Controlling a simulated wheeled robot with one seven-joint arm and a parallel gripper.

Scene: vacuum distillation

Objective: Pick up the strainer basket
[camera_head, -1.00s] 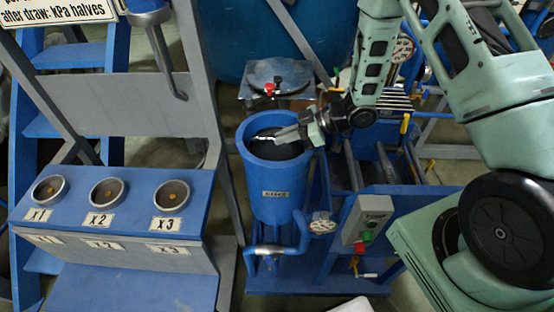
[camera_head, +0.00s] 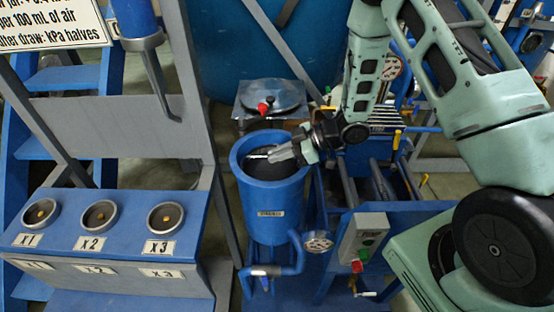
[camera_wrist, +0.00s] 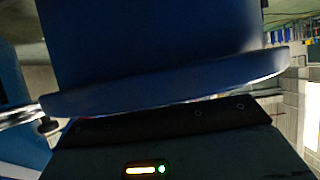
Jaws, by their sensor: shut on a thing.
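The strainer basket (camera_head: 279,172) shows as a dark round form inside the open top of a blue cylindrical housing (camera_head: 268,213). A thin pale bar, which looks like its handle, crosses the opening at the left of my fingers. My gripper (camera_head: 275,156) reaches in over the right rim and is shut on the handle. The fingers hide part of the grip, and I cannot tell if the basket is lifted. In the wrist view, a large blue surface with a curved rim (camera_wrist: 170,90) fills the middle, and a shiny metal piece shows at the left edge.
A round lid with a red knob (camera_head: 263,106) lies on a stand behind the housing. A blue console with three round sockets (camera_head: 100,215) stands at the left. A gauge (camera_head: 318,241) and a grey switch box (camera_head: 362,238) sit to the front right.

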